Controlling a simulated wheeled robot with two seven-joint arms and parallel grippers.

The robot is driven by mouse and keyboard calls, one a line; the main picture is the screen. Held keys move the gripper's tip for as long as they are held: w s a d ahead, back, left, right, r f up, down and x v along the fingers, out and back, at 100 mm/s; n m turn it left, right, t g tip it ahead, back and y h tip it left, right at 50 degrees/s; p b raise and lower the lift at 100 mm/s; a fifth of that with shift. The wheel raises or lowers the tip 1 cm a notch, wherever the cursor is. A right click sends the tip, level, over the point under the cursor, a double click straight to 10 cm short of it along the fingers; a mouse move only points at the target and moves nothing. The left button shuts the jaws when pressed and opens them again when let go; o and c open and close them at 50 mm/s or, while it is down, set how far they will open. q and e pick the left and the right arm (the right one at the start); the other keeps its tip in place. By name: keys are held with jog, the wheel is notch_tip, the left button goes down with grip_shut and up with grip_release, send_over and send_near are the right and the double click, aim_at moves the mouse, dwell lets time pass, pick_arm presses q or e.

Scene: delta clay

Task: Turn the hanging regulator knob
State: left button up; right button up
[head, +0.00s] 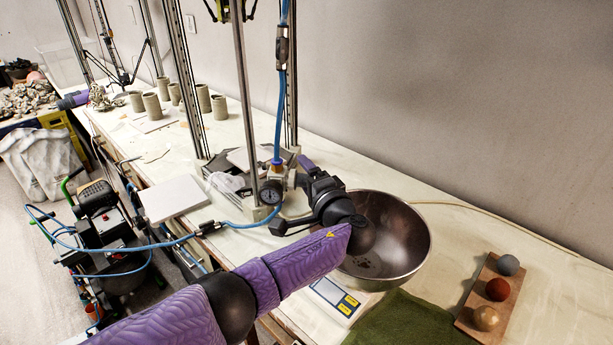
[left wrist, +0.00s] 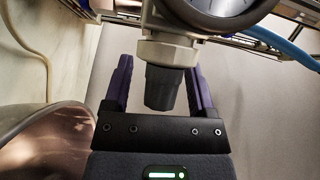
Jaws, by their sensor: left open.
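The regulator (head: 273,187) with its round gauge hangs from a blue hose, beside a metal post in the head view. In the left wrist view its gauge (left wrist: 222,8) is cut by the top edge. Its dark grey ribbed knob (left wrist: 165,88) points down from a pale collar. My left gripper (head: 304,172) reaches the regulator from the right. In the left wrist view the left gripper (left wrist: 160,90) is open, with its purple fingers on either side of the knob. A clear gap shows at the left finger; the right finger is very close, and contact cannot be told.
A steel bowl (head: 414,245) stands under and beside my left wrist. A board with three balls (head: 497,289) and a green cloth (head: 410,325) lie at the right. Blue hose (head: 170,243) loops to a compressor (head: 105,215) on the left. Clay cups (head: 152,106) stand farther back.

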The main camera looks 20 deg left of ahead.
pick_arm(q)
grip_shut()
jog(key=shift+r+n+t+y+b, duration=0.1)
jog(key=shift+n+t+y+b, duration=0.3)
jog(key=shift+b, duration=0.8)
grip_release()
jog(key=v, duration=1)
jog(key=shift+p, duration=0.45)
